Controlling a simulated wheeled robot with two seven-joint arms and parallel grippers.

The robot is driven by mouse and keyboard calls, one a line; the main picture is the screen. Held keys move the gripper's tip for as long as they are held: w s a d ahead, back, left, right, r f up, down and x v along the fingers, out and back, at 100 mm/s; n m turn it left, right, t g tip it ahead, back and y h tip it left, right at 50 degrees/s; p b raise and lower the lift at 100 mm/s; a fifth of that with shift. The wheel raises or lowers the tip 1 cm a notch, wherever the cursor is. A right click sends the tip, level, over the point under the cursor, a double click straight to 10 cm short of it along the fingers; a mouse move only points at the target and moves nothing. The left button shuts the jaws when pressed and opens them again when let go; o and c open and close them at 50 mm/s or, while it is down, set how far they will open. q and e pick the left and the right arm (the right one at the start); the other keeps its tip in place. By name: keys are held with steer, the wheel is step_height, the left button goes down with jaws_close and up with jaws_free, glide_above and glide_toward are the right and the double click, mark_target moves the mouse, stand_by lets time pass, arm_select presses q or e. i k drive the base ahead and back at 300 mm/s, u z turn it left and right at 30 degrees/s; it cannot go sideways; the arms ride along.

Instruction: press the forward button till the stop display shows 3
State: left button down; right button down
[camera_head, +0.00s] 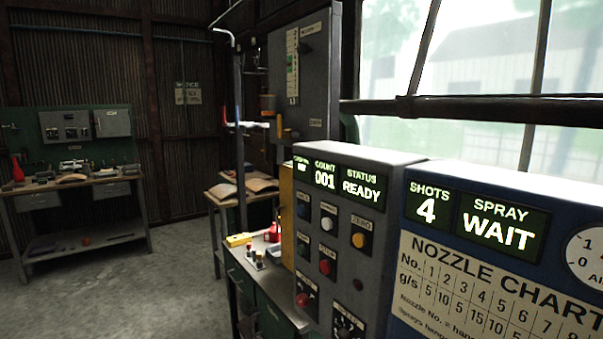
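A grey control box (393,172) stands right of centre. Its top row has a small display (302,167) at the left edge, too small to read, then a COUNT display (325,176) showing 001 and a STATUS display (362,187) showing READY. Below are a white button (327,223), a yellow button (361,240), a red button (325,267) and a larger red knob (303,299). The button labels are too small to read, so I cannot tell which is forward. No display clearly labelled stop is visible. Neither gripper is in view.
A blue panel (400,302) at right has a SHOTS display (427,208) showing 4 and a SPRAY display (501,230) showing WAIT. A green bench (283,322) with small items stands left of the box. A workbench (85,183) stands far left. The floor (150,290) between is clear.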

mark_target(327, 224)
steer(key=u, duration=0.15)
steer(key=k, duration=0.25)
steer(key=u, duration=1.05)
steer(key=k, duration=1.1)
steer(key=u, duration=0.95)
steer(key=i, duration=2.35)
steer(key=z, duration=1.55)
steer(key=i, duration=1.05)
steer(key=z, duration=1.15)
